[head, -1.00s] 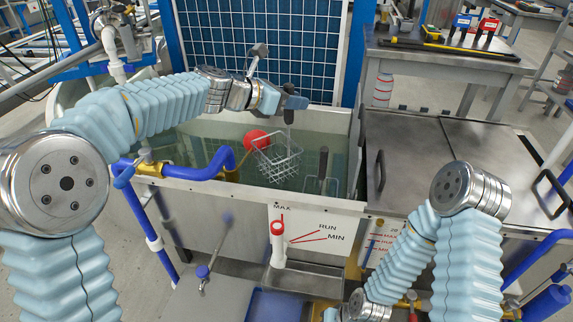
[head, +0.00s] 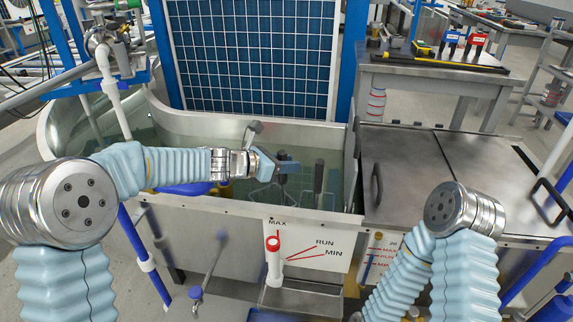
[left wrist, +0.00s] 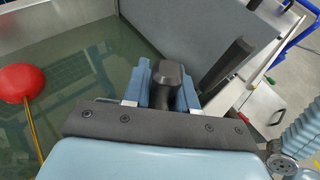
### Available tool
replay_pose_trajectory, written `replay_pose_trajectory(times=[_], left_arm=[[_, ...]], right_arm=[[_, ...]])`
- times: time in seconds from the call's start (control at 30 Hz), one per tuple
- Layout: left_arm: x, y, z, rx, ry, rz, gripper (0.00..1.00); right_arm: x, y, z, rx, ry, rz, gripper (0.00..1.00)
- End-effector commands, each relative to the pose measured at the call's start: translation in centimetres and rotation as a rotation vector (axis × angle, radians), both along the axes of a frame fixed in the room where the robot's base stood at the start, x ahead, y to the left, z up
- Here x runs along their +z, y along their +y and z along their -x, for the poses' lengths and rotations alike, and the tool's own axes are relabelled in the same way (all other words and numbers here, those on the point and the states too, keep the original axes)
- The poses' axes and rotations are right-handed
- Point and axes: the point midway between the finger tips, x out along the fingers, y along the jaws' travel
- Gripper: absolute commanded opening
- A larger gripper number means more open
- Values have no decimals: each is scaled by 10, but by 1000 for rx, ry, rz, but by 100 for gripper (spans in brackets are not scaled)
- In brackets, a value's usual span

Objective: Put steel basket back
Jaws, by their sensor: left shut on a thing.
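My left gripper (head: 283,168) is over the water tank (head: 330,213), shut on the dark handle of the steel basket (head: 266,197). The handle (left wrist: 170,84) stands between its blue jaws in the left wrist view. The wire basket is low in the tank, behind the front rim; only some wires show, and the rest is hidden by the rim, the water and my gripper. I cannot tell whether it touches a support. My right arm is bent at the lower right; its gripper is out of view.
A second dark handle (head: 319,176) stands upright just right of the basket; it also shows in the left wrist view (left wrist: 228,65). A red float (left wrist: 20,84) on a yellow rod is left of my gripper. A steel cover (head: 410,165) with handles adjoins the tank at right.

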Motion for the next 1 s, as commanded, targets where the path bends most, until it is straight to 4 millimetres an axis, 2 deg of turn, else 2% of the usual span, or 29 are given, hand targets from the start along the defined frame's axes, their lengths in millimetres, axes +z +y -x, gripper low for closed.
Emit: replay_pose_trajectory(times=[0.13, 0.17, 0.3, 0.67, 0.77, 1.0], left_arm=[[-3, 0, 0, 0, -1, 0, 0], [-3, 0, 0, 0, 0, 0, 30], [-2, 0, 0, 0, 0, 0, 51], [3, 1, 0, 1, 0, 0, 52], [8, 13, 7, 3, -1, 2, 52], [30, 55, 36, 3, -2, 1, 52]], right_arm=[[-4, 0, 0, 0, 0, 0, 0], [-3, 0, 0, 0, 0, 0, 0], [-2, 0, 0, 0, 0, 0, 0], [2, 0, 0, 0, 0, 0, 0], [0, 0, 0, 0, 0, 0, 0], [1, 0, 0, 0, 0, 0, 0]])
